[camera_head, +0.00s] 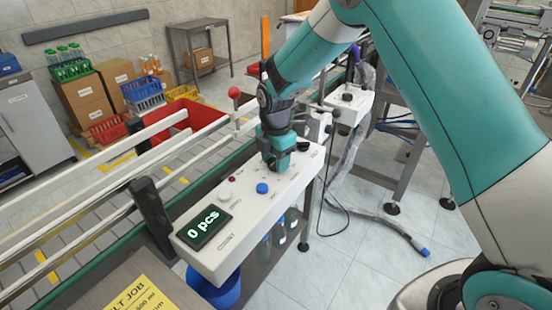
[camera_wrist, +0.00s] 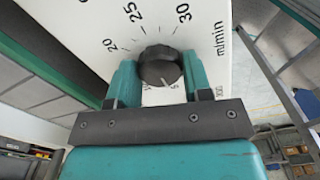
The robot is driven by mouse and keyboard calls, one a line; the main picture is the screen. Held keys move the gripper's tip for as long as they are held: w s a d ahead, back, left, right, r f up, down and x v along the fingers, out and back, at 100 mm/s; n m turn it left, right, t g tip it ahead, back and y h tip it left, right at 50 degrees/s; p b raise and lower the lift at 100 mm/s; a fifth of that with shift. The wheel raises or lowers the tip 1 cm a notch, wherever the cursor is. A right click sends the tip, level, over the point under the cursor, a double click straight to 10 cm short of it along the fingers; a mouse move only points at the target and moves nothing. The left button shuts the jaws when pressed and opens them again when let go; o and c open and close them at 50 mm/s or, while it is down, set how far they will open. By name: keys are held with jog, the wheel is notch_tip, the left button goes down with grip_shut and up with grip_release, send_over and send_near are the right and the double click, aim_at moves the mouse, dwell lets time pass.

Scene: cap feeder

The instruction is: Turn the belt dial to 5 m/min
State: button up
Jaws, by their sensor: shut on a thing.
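The belt dial is a dark round knob (camera_wrist: 160,66) on a white panel in the wrist view. The numbers 20, 25 and 30 and the unit m/min are printed around its far side. A short pale mark shows on the knob's near edge, pointing toward my gripper's body; the small print there is partly hidden. My gripper (camera_wrist: 160,88) is shut on the knob, one finger on each side. In the head view my gripper (camera_head: 276,162) is down on the far part of the white control box (camera_head: 205,250) and hides the dial.
The box also carries a display (camera_head: 203,226) reading 0 pcs, a blue button (camera_head: 262,188), a white button (camera_head: 225,196) and a dark knob (camera_head: 303,145). Conveyor rails (camera_head: 100,198) run along its left. A yellow sheet (camera_head: 140,296) lies in front. Bottles stand below the box.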

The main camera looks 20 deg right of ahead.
jog(key=shift+w+r, duration=0.2)
jog(key=o, duration=0.7)
jog(key=shift+o, duration=1.1)
jog(key=shift+s+f, duration=0.1)
jog(key=shift+f, duration=0.05)
notch_tip(320, 180, up, 18)
jog(key=b, duration=0.2)
jog(key=shift+f, duration=0.25)
jog(key=s+a+m+y, duration=0.2)
jog(key=s+m, duration=0.5)
jog(key=s, duration=0.8)
jog(key=s+a+m+y, duration=0.2)
jog(key=s+m, duration=0.6)
jog(key=s, duration=0.8)
jog(key=shift+a+f+m, duration=0.2)
jog(key=shift+f+m, duration=0.05)
jog(key=shift+m, duration=0.05)
